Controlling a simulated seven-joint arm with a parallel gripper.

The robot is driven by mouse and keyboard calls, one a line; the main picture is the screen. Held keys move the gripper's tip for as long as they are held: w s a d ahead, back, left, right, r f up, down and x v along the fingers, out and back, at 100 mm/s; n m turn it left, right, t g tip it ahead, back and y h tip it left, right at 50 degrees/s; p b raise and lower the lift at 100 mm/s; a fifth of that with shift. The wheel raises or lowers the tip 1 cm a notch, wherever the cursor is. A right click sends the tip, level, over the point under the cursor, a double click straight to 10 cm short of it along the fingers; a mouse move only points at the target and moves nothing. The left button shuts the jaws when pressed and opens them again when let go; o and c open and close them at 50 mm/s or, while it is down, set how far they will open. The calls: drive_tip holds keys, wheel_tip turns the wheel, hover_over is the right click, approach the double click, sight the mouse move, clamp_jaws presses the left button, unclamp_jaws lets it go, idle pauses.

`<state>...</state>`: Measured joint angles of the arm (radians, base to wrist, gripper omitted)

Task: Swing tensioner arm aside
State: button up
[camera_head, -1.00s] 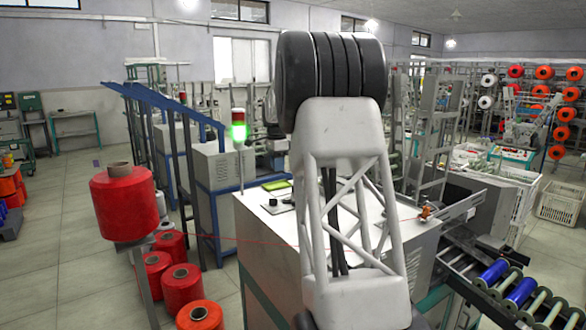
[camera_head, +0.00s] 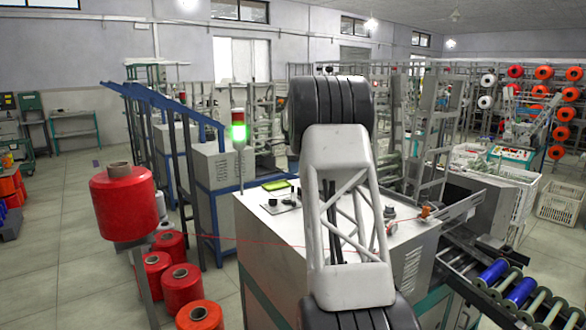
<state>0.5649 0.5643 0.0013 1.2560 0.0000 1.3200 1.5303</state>
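The white winding machine (camera_head: 268,240) stands in the middle, with a control panel and knobs on top. A grey metal bar (camera_head: 458,204) sticks out at the top right of the machine, beside a small orange part (camera_head: 425,211). I cannot tell for sure whether this bar is the tensioner arm. A thin red thread (camera_head: 230,238) runs from the left across the machine front and passes behind my arm. A small round knob (camera_head: 389,212) shows on the machine top just right of my arm. My own arm links cover the middle of the machine. My gripper is not in view.
A large red yarn cone (camera_head: 126,205) sits on a stand at left, with several red cones on the floor below. A roller conveyor (camera_head: 500,290) with blue bobbins is at lower right.

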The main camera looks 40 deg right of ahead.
drive_tip(key=shift+f, duration=0.15)
drive_tip(key=shift+f, duration=3.6)
drive_tip(key=shift+c, duration=0.5)
drive_tip(key=c, duration=0.4)
drive_tip(key=shift+s+d, duration=0.9)
drive_tip(key=shift+s, duration=0.05)
drive_tip(key=o, duration=0.5)
drive_tip(key=shift+o, duration=0.2)
drive_tip(key=shift+r, duration=0.1)
